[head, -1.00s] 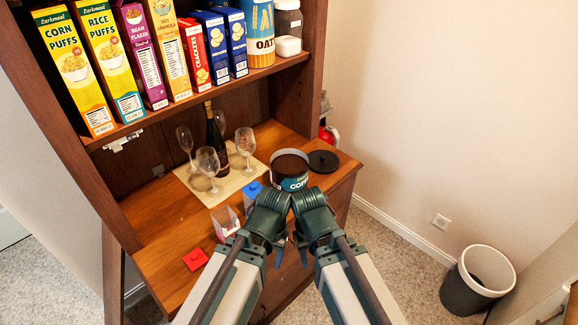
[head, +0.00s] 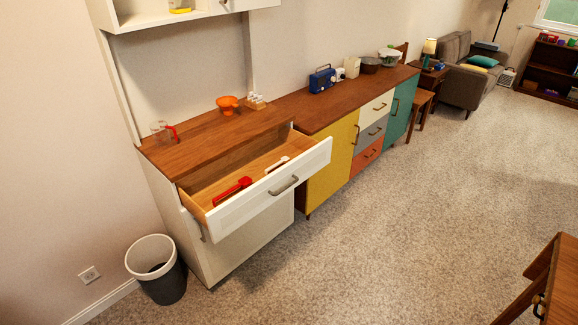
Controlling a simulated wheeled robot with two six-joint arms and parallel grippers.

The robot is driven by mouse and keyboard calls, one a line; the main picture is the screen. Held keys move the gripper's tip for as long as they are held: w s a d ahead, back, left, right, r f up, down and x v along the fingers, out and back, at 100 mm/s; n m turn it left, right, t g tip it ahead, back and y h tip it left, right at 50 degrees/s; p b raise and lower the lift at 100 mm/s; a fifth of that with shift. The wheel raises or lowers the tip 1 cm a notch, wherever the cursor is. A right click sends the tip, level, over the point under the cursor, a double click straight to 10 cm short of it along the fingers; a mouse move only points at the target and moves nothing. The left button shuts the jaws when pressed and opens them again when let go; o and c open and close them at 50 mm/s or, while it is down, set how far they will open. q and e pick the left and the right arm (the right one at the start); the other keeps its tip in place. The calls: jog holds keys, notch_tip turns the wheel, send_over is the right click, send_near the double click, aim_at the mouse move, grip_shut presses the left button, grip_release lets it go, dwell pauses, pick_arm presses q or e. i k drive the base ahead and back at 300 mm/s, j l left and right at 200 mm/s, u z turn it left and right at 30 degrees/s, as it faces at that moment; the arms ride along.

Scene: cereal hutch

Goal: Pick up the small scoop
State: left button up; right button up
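An open white drawer (head: 240,212) juts out from the white hutch in the head view. In it lie a long red item (head: 232,190) and a smaller white item (head: 277,164). Both are too small to name surely, so I cannot tell whether either is the small scoop. Neither of my grippers is in view.
A clear jug with a red handle (head: 161,132), an orange stand (head: 228,103) and a small tray of jars (head: 256,101) stand on the wooden counter (head: 190,148). A bin (head: 165,283) stands at the lower left. Low coloured cabinets (head: 330,163) continue right. The carpet in front is clear.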

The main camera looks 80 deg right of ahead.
aim_at(277, 166)
jog(key=z, duration=2.75)
jog(key=i+u, duration=0.2)
jog(key=i+j+u, duration=0.1)
jog(key=i+u, duration=0.2)
jog(key=u, duration=0.15)
jog(key=i+u, duration=0.3)
jog(key=u, duration=0.2)
jog(key=i+l+u, duration=0.15)
jog(key=i+u, duration=0.15)
jog(key=u, duration=0.15)
jog(key=i+u, duration=0.55)
jog(key=i+j+z, duration=0.15)
jog(key=z, duration=0.4)
jog(key=i+j+z, duration=0.1)
jog(key=z, duration=0.4)
jog(key=j+z, duration=0.1)
jog(key=z, duration=0.35)
jog(key=j+z, duration=0.2)
jog(key=z, duration=0.3)
jog(key=i, duration=0.05)
